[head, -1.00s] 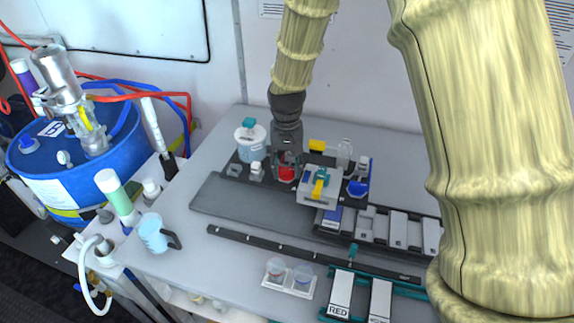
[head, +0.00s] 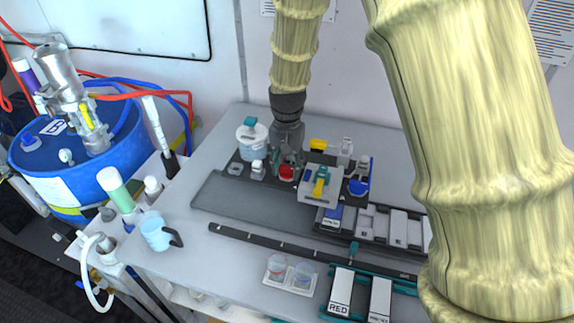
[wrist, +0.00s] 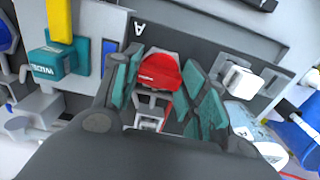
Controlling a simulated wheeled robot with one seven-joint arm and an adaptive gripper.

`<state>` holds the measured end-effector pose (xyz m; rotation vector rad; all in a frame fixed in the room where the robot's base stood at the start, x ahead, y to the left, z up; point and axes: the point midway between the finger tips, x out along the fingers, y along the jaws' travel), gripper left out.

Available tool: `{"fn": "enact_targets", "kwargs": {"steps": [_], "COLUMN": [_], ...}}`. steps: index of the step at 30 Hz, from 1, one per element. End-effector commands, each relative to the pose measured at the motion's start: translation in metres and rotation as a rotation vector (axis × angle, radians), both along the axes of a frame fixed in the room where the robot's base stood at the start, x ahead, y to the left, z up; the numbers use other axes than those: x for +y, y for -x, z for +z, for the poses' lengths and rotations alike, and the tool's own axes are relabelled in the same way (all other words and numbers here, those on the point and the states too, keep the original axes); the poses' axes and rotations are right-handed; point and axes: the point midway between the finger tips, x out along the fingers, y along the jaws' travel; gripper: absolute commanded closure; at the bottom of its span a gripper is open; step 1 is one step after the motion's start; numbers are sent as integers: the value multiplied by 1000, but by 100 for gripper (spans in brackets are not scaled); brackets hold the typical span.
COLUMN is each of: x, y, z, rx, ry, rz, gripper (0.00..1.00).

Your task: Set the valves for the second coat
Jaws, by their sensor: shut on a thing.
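My gripper (head: 287,166) is low over the valve rack at the back of the bench. A red valve handle (head: 286,173) sits between its fingers; it also shows in the wrist view (wrist: 160,72) between the teal finger pads, near a letter A. The gripper is shut on this handle. To its right is a grey block (head: 314,192) with a yellow and teal lever (head: 320,182). A blue valve handle (head: 358,187) is farther right, and a white valve (head: 258,170) is just left of the gripper. The fingers partly hide the red valve's body.
A light-blue jug (head: 156,232) is at the bench's left edge, and two small cups sit on a white tray (head: 290,286) in front. The dark mat (head: 235,202) is mostly bare.

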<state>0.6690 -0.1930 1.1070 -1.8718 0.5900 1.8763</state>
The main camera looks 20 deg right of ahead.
Motion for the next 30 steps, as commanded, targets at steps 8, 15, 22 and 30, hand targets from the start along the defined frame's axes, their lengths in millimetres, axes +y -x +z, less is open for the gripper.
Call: {"fn": "enact_targets", "kwargs": {"steps": [8, 15, 22, 30], "x": [-2, -1, -1, -2], "y": [-5, -3, -3, -4], "z": [4, 2, 10, 52], "rx": [-13, -8, -7, -9], "ry": [2, 1, 1, 0], "rz": [-3, -1, -1, -2], "gripper": [36, 36, 36, 36]}}
